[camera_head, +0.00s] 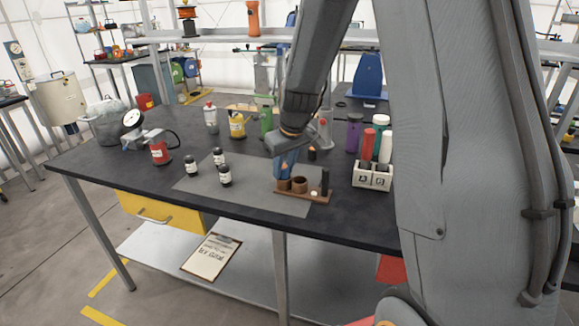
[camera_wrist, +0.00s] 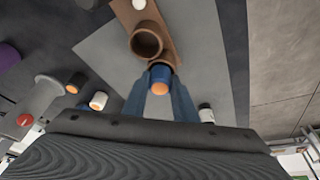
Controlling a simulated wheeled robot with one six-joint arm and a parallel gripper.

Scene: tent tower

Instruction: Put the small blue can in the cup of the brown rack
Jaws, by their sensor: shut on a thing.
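My gripper (camera_head: 285,174) points down over the left end of the brown rack (camera_head: 307,195). In the wrist view, my gripper (camera_wrist: 160,92) is shut on the small blue can (camera_wrist: 160,74), whose orange end faces the camera. The rack (camera_wrist: 163,12) shows an empty round cup (camera_wrist: 146,42) beside the can. A second cup (camera_head: 284,184) is directly under my fingers in the head view and mostly hidden by the can in the wrist view. I cannot tell whether the can's lower end is inside it. The can is hard to make out between the fingers in the head view.
A labelled white box (camera_head: 372,178) with bottles is further right. Several dark jars (camera_head: 225,175) stand on the grey mat (camera_head: 200,182) to the left. The mat's front is clear.

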